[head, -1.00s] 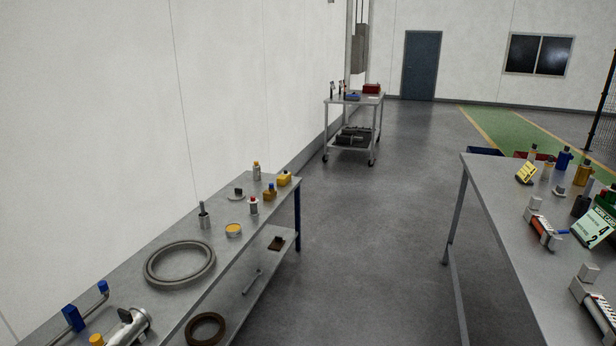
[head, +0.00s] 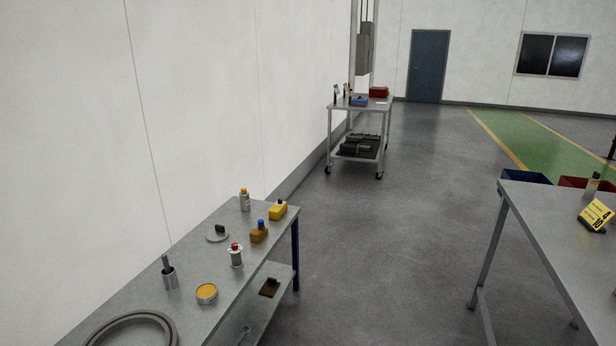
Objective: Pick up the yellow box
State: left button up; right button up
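A tilted yellow item with dark markings (head: 595,215) is on the right workbench (head: 548,218) near the right edge of the view. Neither of my grippers is in view.
By the left item are an amber bottle with a blue cap (head: 259,232), a silver bottle (head: 245,200) and a red-topped container (head: 236,256). A grey ring (head: 130,326) lies nearer. Open floor (head: 400,230) separates the benches. A cart (head: 359,130) stands behind.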

aim_at(276, 212)
jog(key=i, duration=2.8)
